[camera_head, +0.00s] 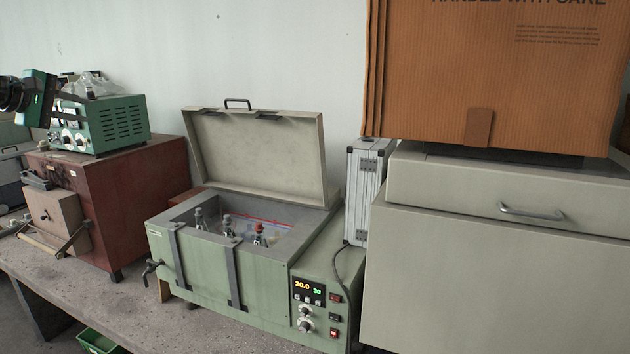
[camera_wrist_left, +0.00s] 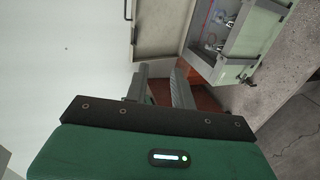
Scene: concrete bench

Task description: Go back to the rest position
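My left gripper (camera_head: 68,82) comes in at the upper left edge of the head view, in front of the green instrument and the wall. Its green and black body shows there, but its fingers are small and hard to make out. In the left wrist view, the left gripper (camera_wrist_left: 160,88) has two grey fingers standing apart with nothing between them. Behind the fingers are a red-brown surface and the open bath. My right gripper is in neither view.
The green water bath (camera_head: 265,277) stands mid-bench with its lid (camera_head: 262,155) raised and several bottles inside. A red-brown furnace (camera_head: 130,195) bears a green instrument (camera_head: 118,122) below my left gripper. At right, a large cardboard box (camera_head: 500,75) sits on a grey-green cabinet (camera_head: 490,275).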

